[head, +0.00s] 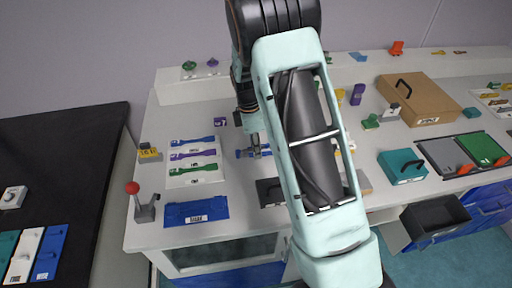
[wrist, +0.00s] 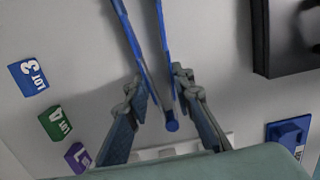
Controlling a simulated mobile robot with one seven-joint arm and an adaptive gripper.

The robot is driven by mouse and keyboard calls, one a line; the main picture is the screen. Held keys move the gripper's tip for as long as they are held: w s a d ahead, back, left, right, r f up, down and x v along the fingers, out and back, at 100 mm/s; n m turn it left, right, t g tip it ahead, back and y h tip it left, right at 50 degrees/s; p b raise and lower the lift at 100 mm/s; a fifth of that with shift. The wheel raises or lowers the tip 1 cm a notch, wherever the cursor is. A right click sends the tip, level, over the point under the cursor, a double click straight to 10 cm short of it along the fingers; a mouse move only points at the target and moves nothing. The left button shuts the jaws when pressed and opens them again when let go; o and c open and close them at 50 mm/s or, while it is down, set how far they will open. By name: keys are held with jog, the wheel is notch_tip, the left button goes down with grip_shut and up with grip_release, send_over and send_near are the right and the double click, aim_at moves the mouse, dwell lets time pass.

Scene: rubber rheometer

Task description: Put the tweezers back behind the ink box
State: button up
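The tweezers are blue, with two long arms that meet at a rounded end; they show in the wrist view (wrist: 164,60). My gripper (wrist: 163,92) has its fingers drawn in on both sides of the tweezers near the joined end, and seems shut on them. The far tips run out of the top of the wrist view. In the head view my gripper (head: 254,152) is low over the white table, with a blue piece at its fingertips. I cannot tell whether the tweezers touch the table. No box can be read as the ink box.
Lot tags, including a blue one (wrist: 34,76) and a green one (wrist: 55,123), lie left in the wrist view. A black block (wrist: 287,40) is at right. A blue labelled tray (head: 196,213), a red-knobbed lever (head: 143,204) and a brown box (head: 421,98) stand on the table.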

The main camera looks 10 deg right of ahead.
jog(key=shift+f, duration=0.2)
jog(key=o, duration=0.5)
jog(key=shift+r, duration=0.2)
jog(key=r, duration=0.8)
jog(key=a+r, duration=0.1)
jog(key=r, duration=0.3)
jog(key=shift+a, duration=0.1)
